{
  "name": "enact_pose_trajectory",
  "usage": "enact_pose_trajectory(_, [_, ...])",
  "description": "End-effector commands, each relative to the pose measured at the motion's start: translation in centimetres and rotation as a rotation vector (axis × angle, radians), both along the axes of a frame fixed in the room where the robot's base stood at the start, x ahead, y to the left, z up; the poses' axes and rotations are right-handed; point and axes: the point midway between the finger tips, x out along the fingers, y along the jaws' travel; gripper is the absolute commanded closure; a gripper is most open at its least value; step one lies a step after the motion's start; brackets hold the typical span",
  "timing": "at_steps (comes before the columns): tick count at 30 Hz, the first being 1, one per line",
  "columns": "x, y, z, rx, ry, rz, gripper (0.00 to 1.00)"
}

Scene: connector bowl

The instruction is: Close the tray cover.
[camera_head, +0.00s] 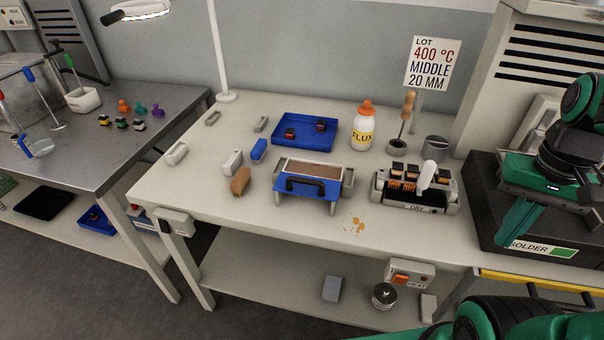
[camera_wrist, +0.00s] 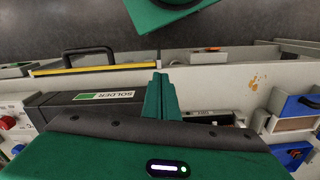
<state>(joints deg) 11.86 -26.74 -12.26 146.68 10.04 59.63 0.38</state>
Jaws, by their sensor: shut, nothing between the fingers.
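The tray (camera_head: 347,180) is a small grey-sided unit at the middle of the white table, with a brown surface showing on top. Its blue cover (camera_head: 307,194) with a black handle (camera_head: 305,184) lies folded out at the front, so the tray stands open. In the wrist view the blue cover (camera_wrist: 298,106) shows at the right edge, partly cut off. My gripper (camera_head: 505,247) is at the far right, by the black solder box and well apart from the cover. In the wrist view my gripper (camera_wrist: 158,76) has its green fingers together and empty.
The dry rack (camera_head: 417,208) with several parts stands between my gripper and the tray. A flux bottle (camera_head: 363,132), a blue parts tray (camera_head: 277,130) and a sign (camera_head: 432,62) stand behind. Loose blocks lie left. The black solder box (camera_head: 492,200) is at right.

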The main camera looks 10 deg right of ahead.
Motion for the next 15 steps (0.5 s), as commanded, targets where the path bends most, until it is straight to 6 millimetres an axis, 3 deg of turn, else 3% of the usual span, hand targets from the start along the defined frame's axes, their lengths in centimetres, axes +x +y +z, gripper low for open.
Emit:
enact_pose_trajectory(4, [0.0, 0.0, 0.0, 0.000, 0.000, 0.004, 1.00])
enact_pose_trajectory(6, [-0.9, 0.1, 0.6, -0.003, -0.014, 0.035, 1.00])
enact_pose_trajectory(8, [-0.3, 0.3, 0.8, -0.012, -0.015, 0.096, 1.00])
enact_pose_trajectory(11, [1.6, 1.0, 1.4, -0.033, -0.012, 0.291, 1.00])
enact_pose_trajectory(15, [5.6, 3.3, 2.7, -0.079, -0.004, 0.719, 1.00])
